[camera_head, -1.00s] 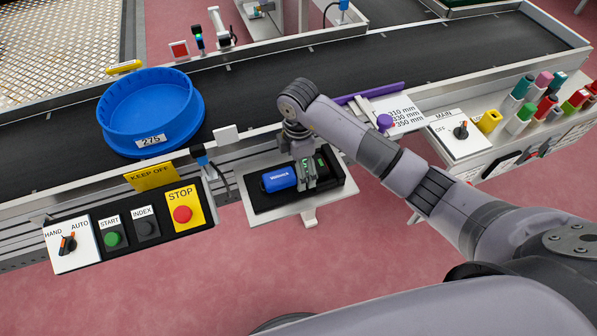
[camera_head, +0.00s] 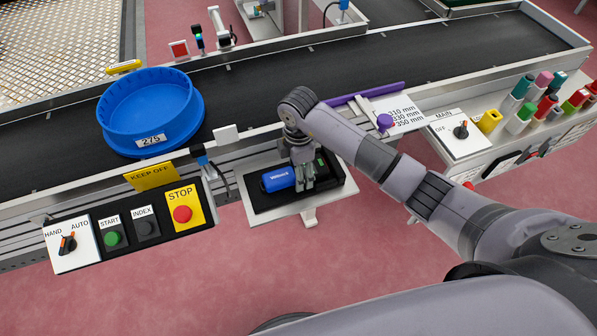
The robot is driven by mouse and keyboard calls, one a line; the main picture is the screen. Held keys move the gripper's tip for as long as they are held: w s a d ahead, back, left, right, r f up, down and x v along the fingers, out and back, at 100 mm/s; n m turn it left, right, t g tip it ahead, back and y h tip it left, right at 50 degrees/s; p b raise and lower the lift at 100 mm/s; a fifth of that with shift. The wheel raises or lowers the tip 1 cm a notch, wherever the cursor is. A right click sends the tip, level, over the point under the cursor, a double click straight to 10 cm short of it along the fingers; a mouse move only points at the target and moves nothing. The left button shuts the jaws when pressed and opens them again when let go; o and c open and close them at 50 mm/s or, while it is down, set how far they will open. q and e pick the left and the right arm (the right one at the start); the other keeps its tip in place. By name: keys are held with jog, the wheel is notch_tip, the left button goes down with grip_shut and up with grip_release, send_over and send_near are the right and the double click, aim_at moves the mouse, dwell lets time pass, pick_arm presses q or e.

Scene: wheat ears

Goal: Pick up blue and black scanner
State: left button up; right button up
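The blue and black scanner (camera_head: 277,180) lies on the black pad of a small white-edged tray in the middle of the head view. Its blue end with white lettering points left. My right gripper (camera_head: 305,187) comes down from above at the scanner's middle, right of the blue end. Its fingers hide part of the scanner, and I cannot tell whether they are closed on it. A small green spot (camera_head: 321,162) shows just right of the fingers. My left gripper is not in view.
A blue round tub (camera_head: 152,108) stands on the dark conveyor (camera_head: 260,88) behind. A control panel with a red STOP button (camera_head: 182,214) is left of the tray (camera_head: 308,207). A purple-handled tool and a MAIN switch box (camera_head: 459,133) are to the right.

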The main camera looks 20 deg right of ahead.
jog(key=c, duration=0.5)
jog(key=shift+r, duration=0.1)
notch_tip(320, 180, up, 10)
jog(key=shift+w+r, duration=0.1)
jog(key=shift+w, duration=0.05)
notch_tip(320, 180, up, 10)
jog(key=p, duration=0.2)
jog(key=shift+p, duration=0.3)
